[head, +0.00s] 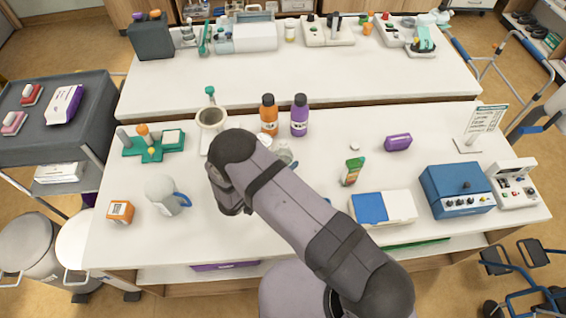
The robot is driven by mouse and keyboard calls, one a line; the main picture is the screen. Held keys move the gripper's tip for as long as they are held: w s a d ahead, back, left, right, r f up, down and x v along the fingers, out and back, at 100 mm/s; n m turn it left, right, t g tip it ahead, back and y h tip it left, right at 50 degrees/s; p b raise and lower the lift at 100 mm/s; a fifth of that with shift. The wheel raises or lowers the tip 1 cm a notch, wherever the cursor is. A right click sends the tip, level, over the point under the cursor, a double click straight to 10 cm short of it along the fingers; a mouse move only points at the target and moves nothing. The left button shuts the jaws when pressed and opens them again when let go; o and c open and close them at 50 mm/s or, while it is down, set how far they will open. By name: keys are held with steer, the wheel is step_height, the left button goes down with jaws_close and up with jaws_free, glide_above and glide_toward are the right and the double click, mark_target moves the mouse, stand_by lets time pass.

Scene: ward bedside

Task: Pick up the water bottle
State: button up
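I cannot tell whether either is the water bottle. A pale, partly see-through item (285,155) is partly hidden behind my arm. My gripper (234,203) is over the table's middle left, in front of the bottles and apart from them. My wrist hides its fingertips, so I cannot see its opening or anything between them.
A white jug with a blue handle (164,194) and a small orange box (120,212) are left of my gripper. A mortar with a pestle (211,117) stands behind it. Right are a green carton (352,171), a blue-and-white box (384,208) and a blue device (457,190).

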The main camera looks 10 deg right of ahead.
mark_target(280, 145)
steer(key=shift+r, duration=0.3)
steer(key=shift+r+b, duration=1.55)
steer(key=shift+r, duration=3.1)
steer(key=shift+r, duration=0.15)
